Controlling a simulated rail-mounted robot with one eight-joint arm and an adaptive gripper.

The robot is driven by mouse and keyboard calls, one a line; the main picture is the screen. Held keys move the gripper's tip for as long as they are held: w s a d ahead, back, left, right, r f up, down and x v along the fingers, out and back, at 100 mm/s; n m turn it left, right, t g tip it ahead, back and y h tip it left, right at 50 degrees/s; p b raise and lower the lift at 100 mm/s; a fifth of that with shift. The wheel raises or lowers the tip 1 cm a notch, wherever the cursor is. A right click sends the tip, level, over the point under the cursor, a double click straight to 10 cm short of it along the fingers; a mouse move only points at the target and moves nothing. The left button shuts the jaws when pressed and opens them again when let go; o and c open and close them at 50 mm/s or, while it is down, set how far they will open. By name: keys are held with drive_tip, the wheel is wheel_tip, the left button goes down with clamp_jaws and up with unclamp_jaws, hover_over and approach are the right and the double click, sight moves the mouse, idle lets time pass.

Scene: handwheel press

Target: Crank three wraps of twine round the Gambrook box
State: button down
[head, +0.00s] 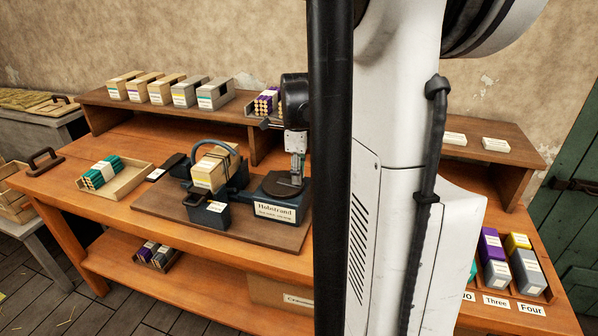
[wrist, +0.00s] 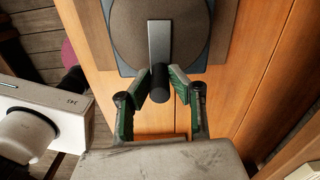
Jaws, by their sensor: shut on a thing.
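The twine machine stands on a brown board on the bench, with a front sign reading "Hobstrand" (head: 275,211). A cream and yellow box (head: 208,172) sits at its blue-grey ring (head: 232,150); its label is too small to read. At the machine's right is a round dark handwheel (head: 283,186), which fills the top of the wrist view (wrist: 190,35). A grey crank arm (wrist: 160,38) on it ends in a dark knob (wrist: 158,88). My gripper (wrist: 162,80) is shut on this knob, its green-padded fingers either side. Twine on the box cannot be made out.
A small dark bin (head: 209,216) stands before the machine. A tray (head: 122,184) with green packs lies left. Several boxes (head: 160,90) line the back shelf. Coloured boxes (head: 494,258) stand right by numbered cards. My column and arm hide the middle.

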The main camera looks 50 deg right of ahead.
sight(286, 192)
drive_tip(key=a+m, duration=0.1)
drive_tip(key=m, duration=0.1)
drive_tip(key=a+m, duration=0.1)
drive_tip(key=m, duration=0.2)
drive_tip(key=shift+a+m, duration=0.15)
drive_tip(key=shift+m, duration=0.15)
drive_tip(key=shift+w+a+m, duration=0.1)
drive_tip(key=shift+a+m, duration=0.2)
drive_tip(key=shift+m, duration=0.55)
drive_tip(key=shift+w+a+m, duration=0.15)
drive_tip(key=shift+a+m, duration=0.2)
drive_tip(key=shift+m, duration=0.55)
drive_tip(key=shift+w+a+m, duration=0.1)
drive_tip(key=shift+a+m, duration=0.2)
drive_tip(key=shift+m, duration=0.55)
drive_tip(key=c, duration=1.6)
unclamp_jaws()
wheel_tip(286, 192, up, 12)
